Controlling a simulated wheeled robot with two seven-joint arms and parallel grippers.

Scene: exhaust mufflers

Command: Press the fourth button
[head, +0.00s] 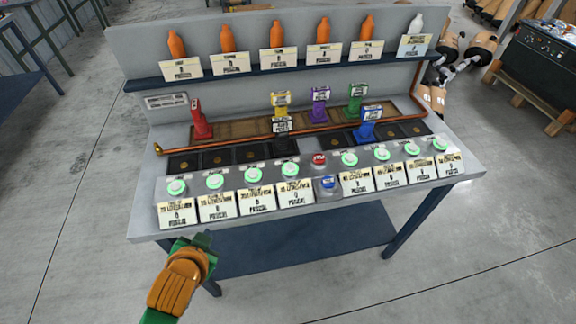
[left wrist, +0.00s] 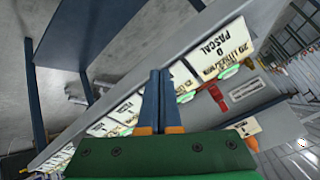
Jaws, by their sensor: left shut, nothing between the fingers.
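A grey workbench console (head: 310,205) carries a front row of round green-lit buttons, each with a white label card below. The fourth button from the left (head: 290,169) is green-lit, just left of a red button (head: 319,159) and a blue button (head: 328,182). My left gripper (head: 204,240) is in front of the console's front edge, lower left of the fourth button and apart from it. In the left wrist view its two dark fingers (left wrist: 161,100) are together and empty, with label cards and green buttons beyond them. My right gripper is out of view.
Coloured posts stand behind the buttons: red (head: 201,120), yellow (head: 281,112), purple (head: 320,102), green (head: 355,98) and blue (head: 368,123). A copper pipe (head: 240,136) crosses the console. Bottles stand on the blue shelf (head: 280,68). Open floor lies in front.

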